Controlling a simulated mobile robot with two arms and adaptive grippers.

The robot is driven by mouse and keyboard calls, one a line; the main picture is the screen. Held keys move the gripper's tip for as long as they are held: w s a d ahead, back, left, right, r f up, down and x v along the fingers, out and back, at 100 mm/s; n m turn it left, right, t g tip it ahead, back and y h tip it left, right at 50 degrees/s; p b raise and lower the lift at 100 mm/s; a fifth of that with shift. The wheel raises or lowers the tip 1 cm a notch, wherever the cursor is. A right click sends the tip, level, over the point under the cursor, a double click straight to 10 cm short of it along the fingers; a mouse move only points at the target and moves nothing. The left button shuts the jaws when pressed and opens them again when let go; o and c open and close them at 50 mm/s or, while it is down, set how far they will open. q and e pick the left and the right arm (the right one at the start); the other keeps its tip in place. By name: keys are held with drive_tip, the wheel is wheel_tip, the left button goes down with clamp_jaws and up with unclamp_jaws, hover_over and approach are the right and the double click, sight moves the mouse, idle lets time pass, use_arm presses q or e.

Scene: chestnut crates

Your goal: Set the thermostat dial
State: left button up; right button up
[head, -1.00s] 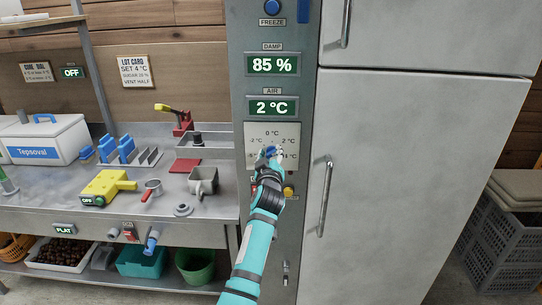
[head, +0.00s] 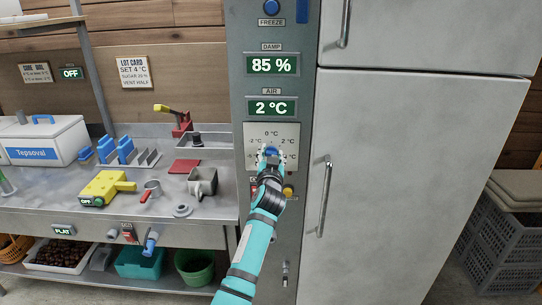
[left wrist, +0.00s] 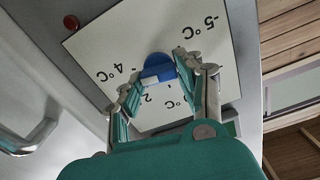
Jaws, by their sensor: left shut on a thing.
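The thermostat dial is a blue knob (head: 272,151) on a pale scale plate (head: 259,130) with temperature marks, set in a grey control column. My left gripper (head: 270,156) is at the dial, shut on it, and covers part of the scale. The left wrist view shows the dial (left wrist: 157,68) between the fingers (left wrist: 160,88), with marks such as 4 °C and -5 °C around it. The air display (head: 272,107) above reads 2 °C. The lot card (head: 135,72) on the wall says set 4 °C. My right gripper is not in view.
The damp display (head: 273,65) reads 85 %. A large fridge door (head: 410,190) with a long handle (head: 325,195) stands right of the column. A cluttered steel bench (head: 140,222) stands to the left.

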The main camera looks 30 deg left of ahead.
use_arm(q)
drive_tip(key=shift+m, duration=1.2)
drive_tip(key=o, duration=1.2)
drive_tip(key=shift+c, duration=0.2)
drive_tip(key=v, duration=1.2)
